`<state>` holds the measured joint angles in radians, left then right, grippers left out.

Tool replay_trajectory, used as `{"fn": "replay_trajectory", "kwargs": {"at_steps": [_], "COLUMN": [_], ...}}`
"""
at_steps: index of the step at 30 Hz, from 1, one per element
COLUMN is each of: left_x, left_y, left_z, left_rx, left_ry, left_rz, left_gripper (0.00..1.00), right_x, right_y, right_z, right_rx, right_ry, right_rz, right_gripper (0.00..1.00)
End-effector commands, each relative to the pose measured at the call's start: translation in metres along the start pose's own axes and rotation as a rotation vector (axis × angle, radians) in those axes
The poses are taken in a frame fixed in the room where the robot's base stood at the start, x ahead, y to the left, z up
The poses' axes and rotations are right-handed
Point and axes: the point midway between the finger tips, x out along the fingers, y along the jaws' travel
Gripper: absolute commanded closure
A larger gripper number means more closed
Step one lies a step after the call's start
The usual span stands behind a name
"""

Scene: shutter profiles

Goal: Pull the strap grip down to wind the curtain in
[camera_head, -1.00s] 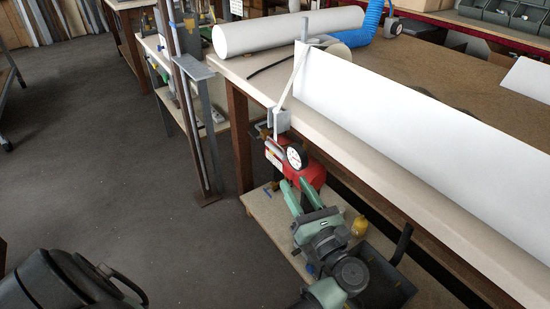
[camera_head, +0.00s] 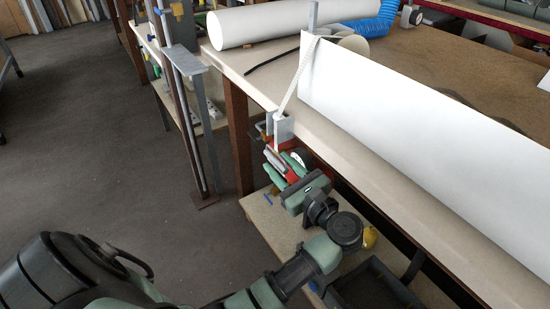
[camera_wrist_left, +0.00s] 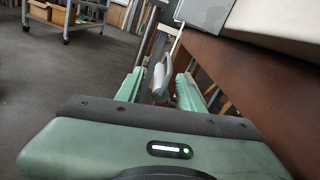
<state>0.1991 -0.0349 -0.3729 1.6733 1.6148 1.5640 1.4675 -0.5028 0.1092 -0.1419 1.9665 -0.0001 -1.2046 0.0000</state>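The white curtain (camera_head: 400,130) stands as a long upright panel along the table edge. A pale strap (camera_head: 300,78) runs from the post at its near end down to a grey bracket (camera_head: 281,126) on the table edge. The strap grip (camera_wrist_left: 159,80), a light grey rounded bar, hangs below the bracket in the left wrist view. My left gripper (camera_head: 280,164) is just below the bracket. In the left wrist view its green fingers (camera_wrist_left: 160,90) are open, one on each side of the grip, with gaps visible. My right gripper is not in view.
The table (camera_head: 222,58) carries a white roll (camera_head: 285,22) and a blue hose (camera_head: 372,26). A red device behind my gripper is mostly hidden. A grey metal stand (camera_head: 190,62) is to the left. A dark tray (camera_head: 370,290) sits on the lower shelf. The floor at left is clear.

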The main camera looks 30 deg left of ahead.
Motion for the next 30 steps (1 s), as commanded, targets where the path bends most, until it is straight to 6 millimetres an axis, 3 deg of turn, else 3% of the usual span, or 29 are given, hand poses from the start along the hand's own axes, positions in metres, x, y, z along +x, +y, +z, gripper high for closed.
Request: {"fn": "replay_trajectory", "kwargs": {"at_steps": [6, 15, 19, 20, 30], "left_x": [0.022, 0.026, 0.025, 0.025, 0.025], "left_y": [0.0, 0.0, 0.0, 0.0, 0.0], "left_z": [0.0, 0.0, 0.0, 0.0, -0.001], "left_rx": [0.0, 0.0, 0.0, 0.001, 0.001], "left_ry": [-0.001, 0.001, 0.0, 0.0, 0.0], "left_rz": [0.0, 0.0, 0.0, 0.0, 0.0], "left_gripper": [0.62, 0.62, 0.95, 1.0, 1.0], "right_x": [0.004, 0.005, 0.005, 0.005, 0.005], "right_y": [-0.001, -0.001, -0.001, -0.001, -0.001], "right_z": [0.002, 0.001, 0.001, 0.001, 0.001], "right_rx": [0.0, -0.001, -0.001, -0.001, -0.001], "right_ry": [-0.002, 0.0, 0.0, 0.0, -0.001], "right_rz": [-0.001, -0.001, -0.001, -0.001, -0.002], "right_gripper": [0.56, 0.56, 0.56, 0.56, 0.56]}}
